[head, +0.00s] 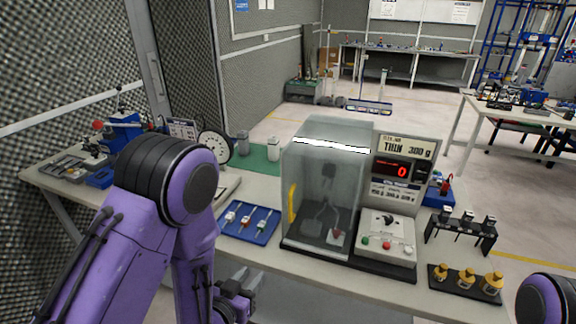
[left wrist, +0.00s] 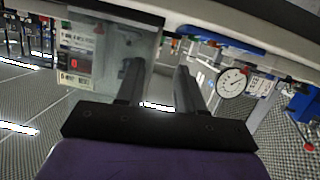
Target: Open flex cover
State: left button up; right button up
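The flex cover (head: 318,185) is a clear box-shaped cover on a black base in the middle of the table, with a yellow handle (head: 292,203) on its left side. It looks closed, and a small fixture with a red part shows inside it. The cover also shows in the left wrist view (left wrist: 140,45), which looks upside down. My left gripper (head: 240,290) is low in front of the table edge, left of the cover and apart from it. Its two fingers are spread with nothing between them in the left wrist view (left wrist: 160,82). My right gripper is out of view; only a purple arm part shows at the lower right.
A control box with buttons (head: 388,235) and a red display (head: 393,170) stand right of the cover. A blue tray (head: 248,222) of small tools lies left of it. A dial gauge (head: 214,146) stands further left. A black rack (head: 460,232) stands at right.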

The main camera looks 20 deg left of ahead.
aim_at(289, 203)
pick_arm(q)
jog(key=w+d+r+m+t+h+p, duration=0.1)
jog(key=w+r+t, duration=0.1)
jog(key=r, duration=0.5)
jog(key=w+d+r+m+t+h+p, duration=0.1)
jog(key=d+r+h, duration=0.1)
jog(key=r, duration=0.5)
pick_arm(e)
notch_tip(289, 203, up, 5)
pick_arm(q)
jog(key=b+x, duration=0.6)
jog(key=b, duration=0.3)
jog(key=shift+w+a+r+b, duration=0.1)
jog(key=shift+w+r+b, duration=0.1)
jog(key=shift+w+b, duration=0.15)
jog(key=x, duration=0.2)
jog(key=shift+w+f+p, duration=0.1)
jog(key=shift+w+p, duration=0.25)
jog(key=shift+p, duration=0.05)
jog(key=shift+w+d+f, duration=0.15)
jog(key=shift+w+d, duration=0.05)
jog(key=shift+w, duration=0.35)
jog(key=shift+s, duration=0.1)
grip_shut()
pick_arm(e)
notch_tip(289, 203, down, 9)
